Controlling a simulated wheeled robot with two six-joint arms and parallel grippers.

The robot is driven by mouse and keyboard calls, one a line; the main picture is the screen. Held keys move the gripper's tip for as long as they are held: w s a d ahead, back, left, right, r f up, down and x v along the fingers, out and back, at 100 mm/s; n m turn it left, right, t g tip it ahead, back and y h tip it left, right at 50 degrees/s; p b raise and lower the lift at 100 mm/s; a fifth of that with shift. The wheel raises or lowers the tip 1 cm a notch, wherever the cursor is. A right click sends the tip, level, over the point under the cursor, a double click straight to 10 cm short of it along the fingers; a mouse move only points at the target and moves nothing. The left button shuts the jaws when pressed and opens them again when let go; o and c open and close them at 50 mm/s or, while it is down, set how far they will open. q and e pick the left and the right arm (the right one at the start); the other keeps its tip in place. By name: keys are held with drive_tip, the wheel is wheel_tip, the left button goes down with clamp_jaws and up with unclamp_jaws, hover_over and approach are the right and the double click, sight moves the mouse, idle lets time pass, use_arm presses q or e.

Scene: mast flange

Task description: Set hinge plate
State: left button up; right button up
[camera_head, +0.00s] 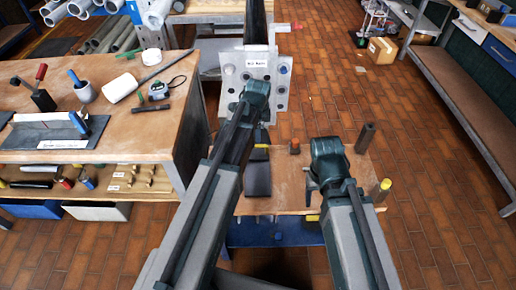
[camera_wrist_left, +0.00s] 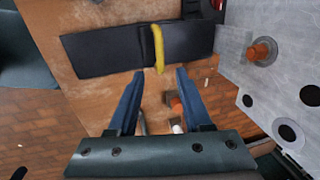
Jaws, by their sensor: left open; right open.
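A dark flat plate with a yellow strip across its middle, which looks like the hinge plate (camera_head: 258,178), lies on the small wooden table (camera_head: 280,198). In the left wrist view the hinge plate (camera_wrist_left: 95,52) lies just beyond the fingertips. My left gripper (camera_wrist_left: 160,72) is open, with nothing held between its blue fingers. In the head view its wrist hides the fingers. The upright grey flange plate (camera_head: 231,90), with round holes and a label, stands behind my left wrist. It also shows at the right of the left wrist view (camera_wrist_left: 240,50). My right gripper (camera_head: 312,187) is open and empty over the small table.
A block with an orange-red top (camera_head: 294,147) stands between the arms. A dark post (camera_head: 365,138) and a yellow-topped post (camera_head: 381,190) stand at the table's right.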

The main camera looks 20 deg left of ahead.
sight(258, 146)
use_arm(q)
drive_tip(key=f+b, duration=0.2)
drive_tip(key=f, duration=0.1)
drive_tip(key=w+f+b, duration=0.1)
drive_tip(key=f+b, duration=0.1)
drive_tip(key=b, duration=0.1)
drive_tip(key=f+b, duration=0.2)
drive_tip(key=f, duration=0.1)
drive_tip(key=shift+w+a+f, duration=0.2)
drive_tip(key=shift+w+f, duration=0.1)
clamp_jaws()
idle(1.0)
